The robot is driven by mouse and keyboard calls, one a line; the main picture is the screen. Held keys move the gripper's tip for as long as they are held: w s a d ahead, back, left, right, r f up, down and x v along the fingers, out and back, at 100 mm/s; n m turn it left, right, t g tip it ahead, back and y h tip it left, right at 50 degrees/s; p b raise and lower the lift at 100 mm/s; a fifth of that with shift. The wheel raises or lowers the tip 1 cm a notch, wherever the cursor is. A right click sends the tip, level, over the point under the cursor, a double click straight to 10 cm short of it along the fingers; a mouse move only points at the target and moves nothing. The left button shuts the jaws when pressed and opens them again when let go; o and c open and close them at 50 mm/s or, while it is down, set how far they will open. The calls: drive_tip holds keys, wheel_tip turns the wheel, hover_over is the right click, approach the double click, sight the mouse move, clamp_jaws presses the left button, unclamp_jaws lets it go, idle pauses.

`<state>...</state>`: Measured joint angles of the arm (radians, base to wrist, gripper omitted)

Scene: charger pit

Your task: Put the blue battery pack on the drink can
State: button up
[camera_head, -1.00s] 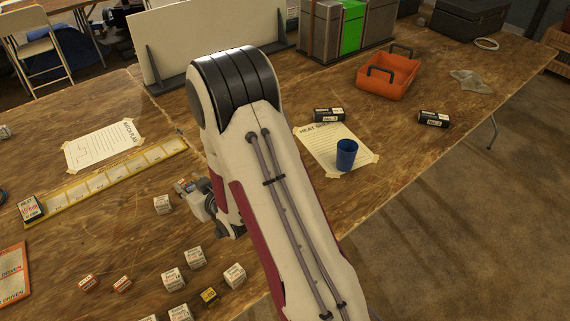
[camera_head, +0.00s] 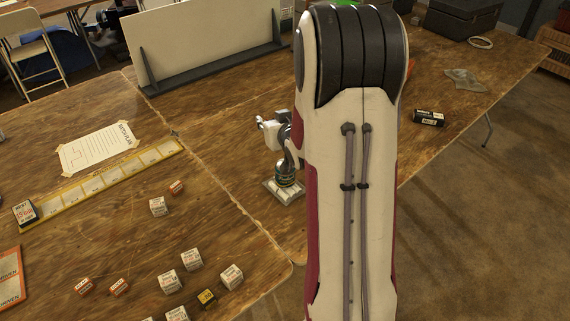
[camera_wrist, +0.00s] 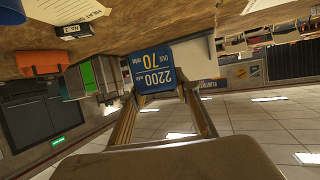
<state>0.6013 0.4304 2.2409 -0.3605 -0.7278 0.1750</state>
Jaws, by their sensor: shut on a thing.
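The blue battery pack (camera_wrist: 158,66), with a white and yellow printed label, sits between the two fingers of my gripper (camera_wrist: 160,88) in the wrist view. The gripper is shut on it, and the label reads upside down. In the head view my arm covers the gripper fingers and the pack.
Small boxes (camera_head: 180,284) lie at the front left, near a yellow strip (camera_head: 120,173) and a taped sheet (camera_head: 97,146). A black box (camera_head: 429,118) lies at right. The wrist view shows an orange tray (camera_wrist: 38,57) and part of a blue round thing (camera_wrist: 10,12).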

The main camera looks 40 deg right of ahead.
drive_tip(key=s+d, duration=0.2)
drive_tip(key=d, duration=0.1)
drive_tip(key=shift+f+m+h, duration=0.2)
drive_tip(key=shift+m+h, duration=0.1)
drive_tip(key=shift+f, duration=2.9)
drive_tip(key=shift+f, duration=0.1)
drive_tip(key=shift+a+f, duration=0.1)
drive_tip(key=shift+f, duration=1.9)
drive_tip(key=shift+f, duration=0.1)
drive_tip(key=o, duration=1.3)
